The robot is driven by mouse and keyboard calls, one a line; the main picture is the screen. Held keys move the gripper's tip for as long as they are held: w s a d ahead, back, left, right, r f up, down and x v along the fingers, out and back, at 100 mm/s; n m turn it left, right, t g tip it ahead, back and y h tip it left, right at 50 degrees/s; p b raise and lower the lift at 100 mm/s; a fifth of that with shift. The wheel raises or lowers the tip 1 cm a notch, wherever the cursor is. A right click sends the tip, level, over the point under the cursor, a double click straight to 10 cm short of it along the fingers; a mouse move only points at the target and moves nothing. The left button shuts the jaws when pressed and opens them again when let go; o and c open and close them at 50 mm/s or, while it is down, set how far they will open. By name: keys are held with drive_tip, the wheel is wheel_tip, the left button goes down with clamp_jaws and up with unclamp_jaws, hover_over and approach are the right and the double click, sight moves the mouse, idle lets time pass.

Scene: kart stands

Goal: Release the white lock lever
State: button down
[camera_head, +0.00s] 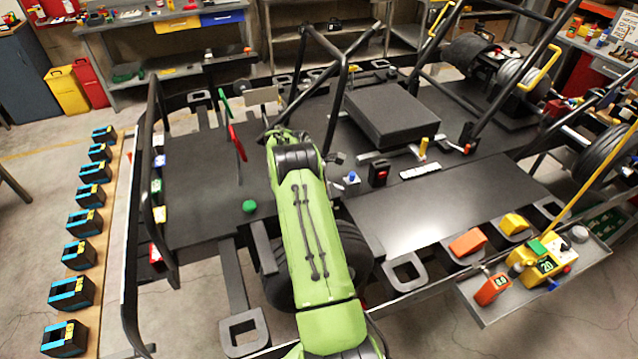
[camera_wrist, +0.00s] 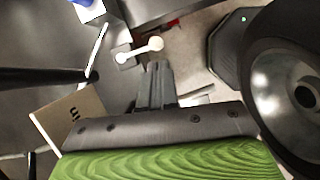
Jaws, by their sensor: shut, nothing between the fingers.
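A white lever (camera_wrist: 140,50) with rounded ends shows in the wrist view, just beyond my fingertips. I take it to be the lock lever; I cannot make it out in the head view. My gripper (camera_wrist: 155,72) is shut and empty, its fingers together and pointing at the lever. A small gap seems to show between fingertips and lever, but I cannot tell whether they touch. In the head view my green arm reaches over the kart's dark floor plate (camera_head: 195,195) and hides the gripper.
A wheel with a metal rim (camera_wrist: 290,85) stands close at the right in the wrist view, and a tan plate (camera_wrist: 72,122) at the left. Black frame tubes (camera_head: 345,75) rise past my arm. A green knob (camera_head: 249,206) sits left of it.

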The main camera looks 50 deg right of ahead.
drive_tip(key=shift+x, duration=1.2)
drive_tip(key=shift+s+d+n+t, duration=0.35)
drive_tip(key=shift+s+n, duration=0.15)
drive_tip(key=shift+n, duration=0.7)
drive_tip(key=shift+s+d+n+t+h+b, duration=0.15)
drive_tip(key=shift+s+d+n+t+b, duration=0.35)
drive_tip(key=shift+n, duration=0.55)
drive_tip(key=shift+s+d+n+t+h+b, duration=0.3)
drive_tip(key=shift+d+n, duration=0.4)
drive_tip(key=shift+n, duration=0.4)
drive_tip(key=shift+s+d+n+t+h+b, duration=0.1)
drive_tip(key=shift+s+d+n+t+b, duration=0.3)
drive_tip(key=shift+n, duration=0.65)
drive_tip(key=shift+d, duration=0.6)
